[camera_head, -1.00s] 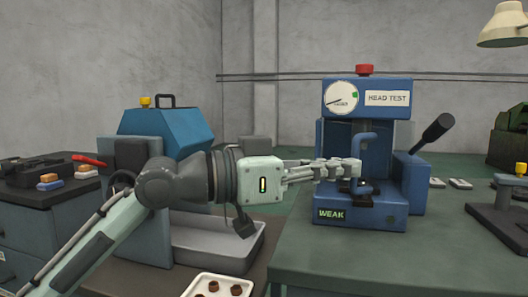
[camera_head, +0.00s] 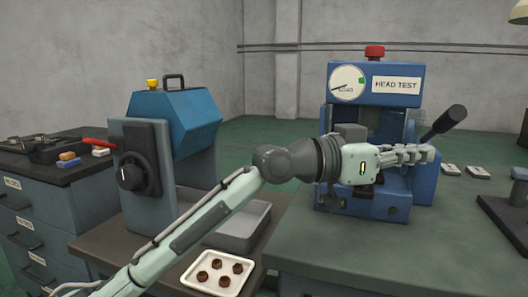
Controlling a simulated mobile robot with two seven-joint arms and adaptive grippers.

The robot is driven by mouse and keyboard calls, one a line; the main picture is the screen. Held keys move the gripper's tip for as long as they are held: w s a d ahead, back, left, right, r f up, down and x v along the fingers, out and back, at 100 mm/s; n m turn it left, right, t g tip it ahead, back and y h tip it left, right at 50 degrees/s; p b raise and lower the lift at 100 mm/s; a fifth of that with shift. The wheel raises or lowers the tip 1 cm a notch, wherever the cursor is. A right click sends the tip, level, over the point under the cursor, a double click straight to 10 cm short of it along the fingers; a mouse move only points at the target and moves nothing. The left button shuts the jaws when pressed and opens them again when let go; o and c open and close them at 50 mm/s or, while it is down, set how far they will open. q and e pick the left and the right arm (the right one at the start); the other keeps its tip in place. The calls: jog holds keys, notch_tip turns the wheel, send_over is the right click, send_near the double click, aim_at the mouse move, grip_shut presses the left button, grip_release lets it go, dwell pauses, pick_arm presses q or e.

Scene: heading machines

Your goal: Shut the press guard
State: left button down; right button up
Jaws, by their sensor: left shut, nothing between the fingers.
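The blue press (camera_head: 345,75) marked HEAD TEST stands on the green bench, with a dial, a red knob on top and a black-tipped lever at its right. A pale, see-through-looking area (camera_head: 388,126) shows in its opening; I cannot tell if this is the guard, or how far any guard is shut. My left gripper (camera_head: 430,154) is shut and empty, pointing right across the press front, near its right side. Whether it touches the press is unclear. My left arm hides the middle of the press. My right gripper is not in view.
A blue-hooded machine (camera_head: 172,120) with a black dial stands at the left. A grey tray (camera_head: 240,240) and a white tray (camera_head: 190,278) with several brown pieces lie before it. The bench (camera_head: 370,260) is clear in front of the press. A dark stand (camera_head: 505,218) is at right.

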pick_arm(q)
jog(key=shift+w+d, duration=0.7)
jog(key=shift+d, duration=0.05)
dwell(0.4)
